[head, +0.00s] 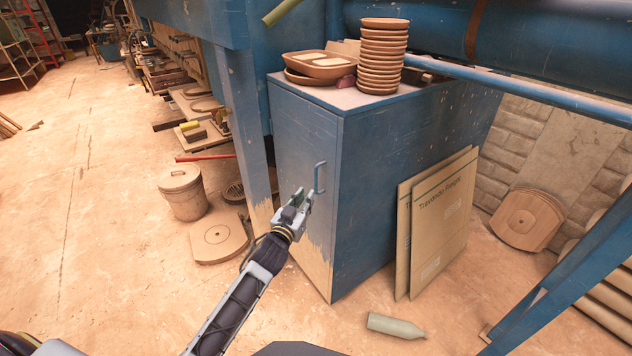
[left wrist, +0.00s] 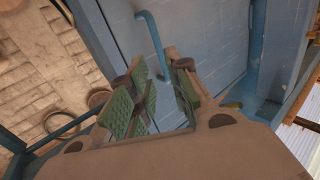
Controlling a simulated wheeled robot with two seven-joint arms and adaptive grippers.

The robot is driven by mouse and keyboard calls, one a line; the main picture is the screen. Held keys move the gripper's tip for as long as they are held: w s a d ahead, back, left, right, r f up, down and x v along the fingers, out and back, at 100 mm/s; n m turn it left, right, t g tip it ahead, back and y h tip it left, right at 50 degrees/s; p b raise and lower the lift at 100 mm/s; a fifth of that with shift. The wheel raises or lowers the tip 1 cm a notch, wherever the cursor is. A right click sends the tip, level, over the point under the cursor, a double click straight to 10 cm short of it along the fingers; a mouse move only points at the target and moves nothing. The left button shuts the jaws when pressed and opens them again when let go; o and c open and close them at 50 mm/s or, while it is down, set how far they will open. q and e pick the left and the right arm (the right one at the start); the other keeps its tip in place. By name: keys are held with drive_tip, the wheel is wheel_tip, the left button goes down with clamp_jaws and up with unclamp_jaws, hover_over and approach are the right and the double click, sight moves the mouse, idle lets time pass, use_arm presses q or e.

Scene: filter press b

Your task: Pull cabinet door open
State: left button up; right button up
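The blue cabinet (head: 365,180) stands in the middle of the head view, its narrow door (head: 295,150) closed. A blue bar handle (head: 319,178) sits upright near the door's right edge. My left gripper (head: 300,199) is just left of and below the handle, pointing towards it. In the left wrist view, the handle (left wrist: 152,42) reaches down towards the gap between the green-padded fingers of my left gripper (left wrist: 158,95). The fingers are apart. I cannot tell whether they touch the handle. My right gripper is not in view.
A stack of clay dishes (head: 381,58) and a shallow dish (head: 318,66) stand on the cabinet. Cardboard sheets (head: 440,220) lean on its right side. A green bottle (head: 396,326) lies on the floor. A lidded bucket (head: 183,193) stands left; floor before the door is mostly clear.

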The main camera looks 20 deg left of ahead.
sight(316, 181)
use_arm(q)
drive_tip(key=w, duration=0.4)
drive_tip(key=shift+d, duration=0.15)
drive_tip(key=shift+w+d+b, duration=0.2)
drive_tip(key=shift+w+b, duration=0.2)
drive_tip(key=shift+w, duration=2.7)
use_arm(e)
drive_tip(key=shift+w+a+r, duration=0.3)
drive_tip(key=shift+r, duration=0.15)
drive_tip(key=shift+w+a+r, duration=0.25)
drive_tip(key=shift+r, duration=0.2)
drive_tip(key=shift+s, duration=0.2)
use_arm(q)
drive_tip(key=shift+c, duration=0.3)
